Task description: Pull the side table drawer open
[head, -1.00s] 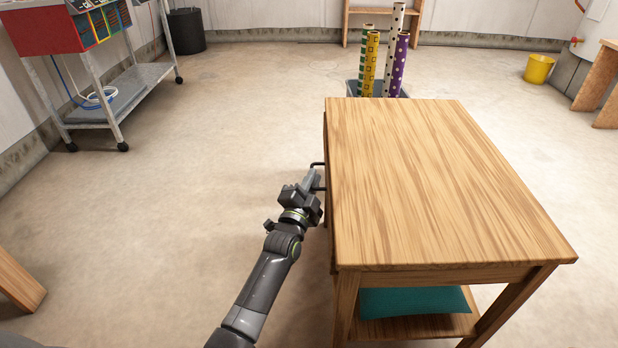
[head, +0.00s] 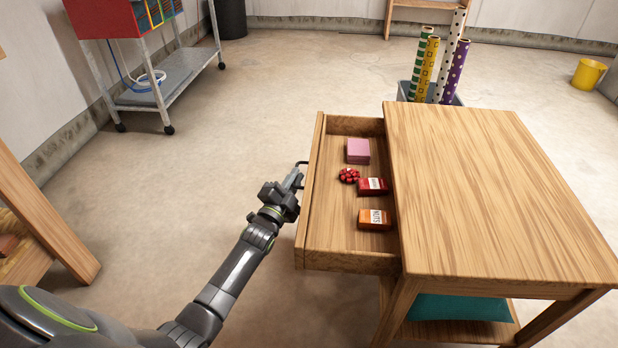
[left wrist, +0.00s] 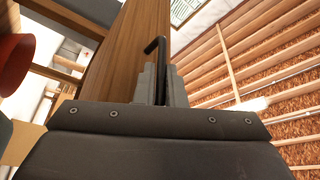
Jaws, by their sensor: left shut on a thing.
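The wooden side table (head: 490,190) stands at the right in the head view. Its drawer (head: 345,261) is slid out on the left side and its inside shows. In it lie a pink block (head: 358,150), a red beaded item (head: 348,175), a red box (head: 373,187) and an orange box (head: 375,219). My left gripper (head: 293,181) is at the drawer front, shut on the dark bar handle (head: 302,164). The left wrist view shows the bent handle (left wrist: 155,48) between the fingers, against the wooden drawer front. My right gripper is out of view.
A bin of patterned rolls (head: 433,92) stands behind the table. A metal cart (head: 170,82) is at the back left, and a wooden piece of furniture (head: 45,222) at the left edge. A teal cushion (head: 458,307) lies on the table's lower shelf. The floor left of the drawer is clear.

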